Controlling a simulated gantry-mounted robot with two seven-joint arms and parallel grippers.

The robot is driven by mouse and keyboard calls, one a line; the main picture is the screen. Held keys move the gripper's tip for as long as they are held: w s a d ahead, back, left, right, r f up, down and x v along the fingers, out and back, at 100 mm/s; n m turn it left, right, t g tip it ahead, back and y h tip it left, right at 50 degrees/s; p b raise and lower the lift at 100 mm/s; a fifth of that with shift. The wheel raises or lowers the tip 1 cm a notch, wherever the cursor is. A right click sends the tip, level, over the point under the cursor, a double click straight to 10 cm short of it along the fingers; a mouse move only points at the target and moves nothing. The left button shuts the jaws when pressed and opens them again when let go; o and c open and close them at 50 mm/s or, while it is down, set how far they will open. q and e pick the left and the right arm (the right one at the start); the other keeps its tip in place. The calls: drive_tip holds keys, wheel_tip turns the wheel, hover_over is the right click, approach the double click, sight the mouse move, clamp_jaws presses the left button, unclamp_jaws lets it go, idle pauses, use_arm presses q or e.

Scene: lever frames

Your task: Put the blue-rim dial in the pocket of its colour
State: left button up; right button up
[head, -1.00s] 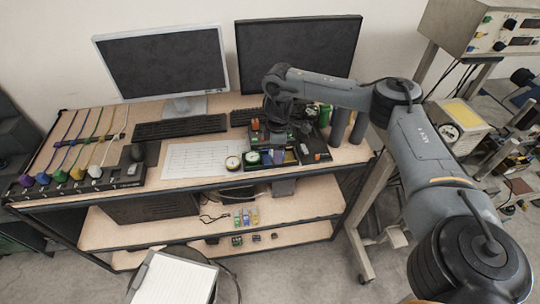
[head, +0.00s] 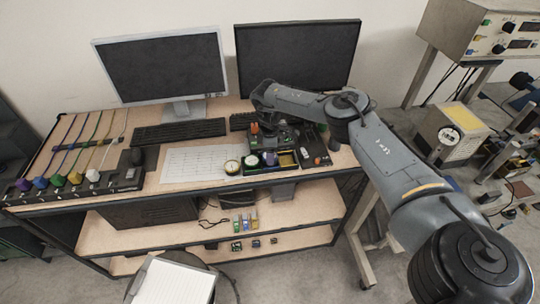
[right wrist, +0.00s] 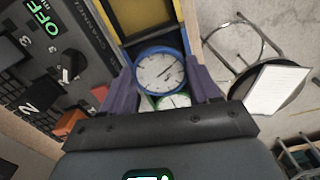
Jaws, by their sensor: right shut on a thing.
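The blue-rim dial (right wrist: 160,72) has a white face and sits between the two fingers of my right gripper (right wrist: 163,88), which is shut on it. It is at the middle, blue pocket (head: 270,158) of the tray; I cannot tell whether it rests on the floor of that pocket. In the head view my right gripper (head: 270,143) is low over the tray and hides part of it. The yellow pocket (right wrist: 150,18) beside it looks empty. A green-rim dial (right wrist: 173,101) lies on the other side, partly hidden by the gripper. My left gripper is out of view.
A dark box (head: 315,150) stands right of the tray. Keyboards (head: 180,131) and monitors (head: 160,62) stand behind. A paper sheet (head: 195,162) lies flat to the left.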

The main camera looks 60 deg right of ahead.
drive_tip(key=shift+f, duration=0.6)
drive_tip(key=shift+f, duration=0.15)
drive_tip(key=o, duration=1.1)
